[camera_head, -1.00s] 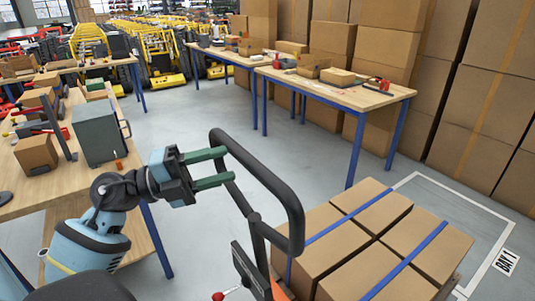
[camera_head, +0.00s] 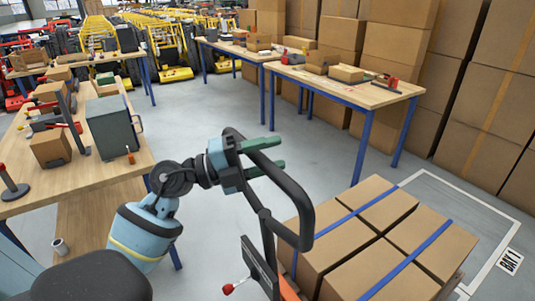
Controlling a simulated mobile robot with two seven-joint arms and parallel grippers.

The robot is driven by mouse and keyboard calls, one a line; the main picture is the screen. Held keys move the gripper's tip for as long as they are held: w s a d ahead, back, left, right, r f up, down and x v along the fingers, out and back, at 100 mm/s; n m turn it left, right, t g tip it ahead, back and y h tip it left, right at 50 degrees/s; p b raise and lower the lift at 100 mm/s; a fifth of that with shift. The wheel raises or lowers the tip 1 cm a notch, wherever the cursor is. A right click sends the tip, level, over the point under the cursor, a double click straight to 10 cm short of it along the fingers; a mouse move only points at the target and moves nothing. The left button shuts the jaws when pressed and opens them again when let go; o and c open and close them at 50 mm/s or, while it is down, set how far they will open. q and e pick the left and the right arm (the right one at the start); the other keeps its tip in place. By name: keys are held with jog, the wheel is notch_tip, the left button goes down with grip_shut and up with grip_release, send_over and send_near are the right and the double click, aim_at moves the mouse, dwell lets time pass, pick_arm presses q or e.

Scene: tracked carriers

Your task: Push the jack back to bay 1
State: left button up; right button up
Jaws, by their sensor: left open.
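The jack shows as a black looped handle (camera_head: 302,215) on a mast, with a red-knobbed lever (camera_head: 229,288) and a bit of orange body (camera_head: 288,289) at the bottom edge. In front of it sits a load of brown boxes (camera_head: 345,245) tied with blue straps. My left gripper (camera_head: 281,153), with green fingers, is open at the upper part of the handle loop. The bar appears to pass between its fingers; I cannot tell whether they touch it. Bay 1 is a white floor outline (camera_head: 470,199) with a "BAY 1" label (camera_head: 510,262); the load partly covers its near-left side. My right gripper is out of view.
A wooden workbench (camera_head: 110,180) with a grey-green case (camera_head: 112,127) stands close on the left. Another table (camera_head: 345,92) with blue legs stands beyond the load. Stacked cartons (camera_head: 480,125) line the right. Grey floor (camera_head: 210,105) is clear in the middle.

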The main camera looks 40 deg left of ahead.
pick_arm(q)
jog(key=shift+c, duration=0.2)
grip_shut()
jog(key=shift+w, duration=0.15)
